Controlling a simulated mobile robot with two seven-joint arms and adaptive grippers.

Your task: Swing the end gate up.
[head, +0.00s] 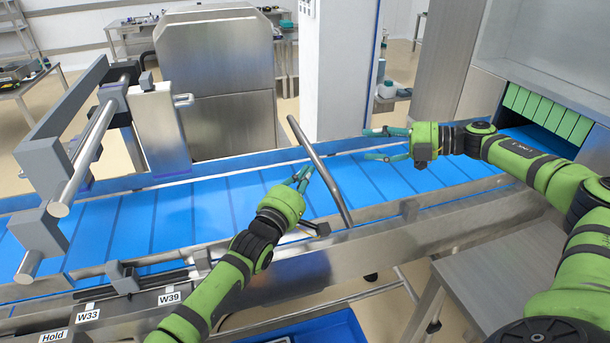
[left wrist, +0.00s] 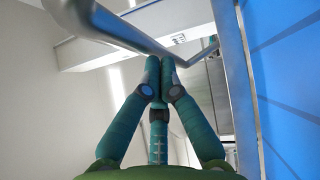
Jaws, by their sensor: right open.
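The end gate (head: 321,172) appears to be the grey round bar slanting across the blue conveyor, between my two grippers. In the left wrist view a grey bar (left wrist: 125,32) crosses just past my fingertips. My left gripper (head: 303,176) is at the near-left side of the bar, its fingers pointing towards it. In the left wrist view the left fingertips (left wrist: 164,65) meet with nothing seen between them; I cannot tell whether they touch the bar. My right gripper (head: 367,145) is open and empty over the conveyor, right of the bar, fingers pointing left.
The blue conveyor (head: 190,215) runs across between steel side rails. A grey frame with bars (head: 85,150) stands at its left end. A white column (head: 338,70) and a steel cabinet (head: 213,85) stand behind. Green strips (head: 545,108) hang in the opening at right.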

